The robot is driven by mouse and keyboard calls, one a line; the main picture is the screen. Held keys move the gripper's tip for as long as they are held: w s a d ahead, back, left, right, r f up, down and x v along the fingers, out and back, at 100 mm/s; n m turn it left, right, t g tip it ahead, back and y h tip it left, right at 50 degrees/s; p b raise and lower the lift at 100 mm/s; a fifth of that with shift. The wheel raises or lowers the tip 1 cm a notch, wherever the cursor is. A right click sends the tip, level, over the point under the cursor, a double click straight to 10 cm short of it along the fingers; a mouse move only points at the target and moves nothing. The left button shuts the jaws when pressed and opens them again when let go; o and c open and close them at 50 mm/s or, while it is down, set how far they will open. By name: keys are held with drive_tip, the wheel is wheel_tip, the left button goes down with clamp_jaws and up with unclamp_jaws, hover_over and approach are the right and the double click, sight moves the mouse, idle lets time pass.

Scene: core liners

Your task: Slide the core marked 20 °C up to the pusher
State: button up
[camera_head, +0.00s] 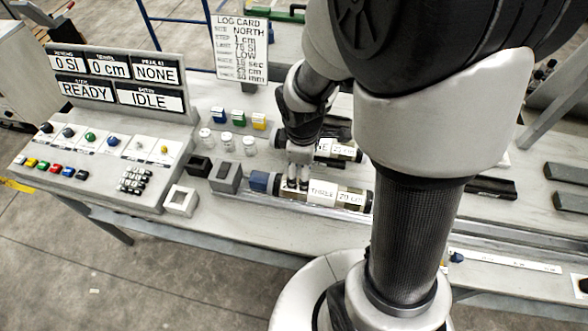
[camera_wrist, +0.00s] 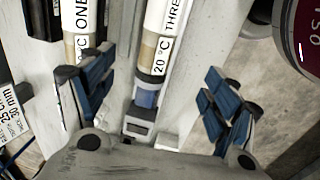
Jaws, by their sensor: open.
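The core marked 20 °C, also labelled THREE (camera_head: 322,191), lies in a rail at the front of the bench. In the wrist view its 20 °C label (camera_wrist: 161,57) is at upper centre. The blue pusher (camera_head: 259,181) is at the core's left end; in the wrist view the pusher (camera_wrist: 146,98) is just below the core. My gripper (camera_head: 297,183) is above the core's left end and hides part of it. In the wrist view my gripper (camera_wrist: 158,88) is open, its blue-padded fingers apart on either side. I cannot tell whether core and pusher touch.
A second core marked ONE (camera_head: 338,149) lies behind, parallel; it also shows at left in the wrist view (camera_wrist: 82,20). A grey block (camera_head: 225,177) stands left of the pusher. Small jars (camera_head: 227,142) and a button console (camera_head: 105,150) are further left.

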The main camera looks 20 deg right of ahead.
sight(322, 193)
drive_tip(key=f+b, duration=0.2)
drive_tip(key=f, duration=0.3)
drive_tip(key=w+d+f+b, duration=0.1)
drive_tip(key=f+b, duration=0.2)
drive_tip(key=f, duration=0.3)
drive_tip(key=w+f+b, duration=0.1)
drive_tip(key=f+b, duration=0.2)
drive_tip(key=f, duration=0.3)
drive_tip(key=shift+w+d, duration=0.15)
drive_tip(key=shift+d, duration=0.2)
drive_tip(key=shift+c, duration=0.5)
clamp_jaws()
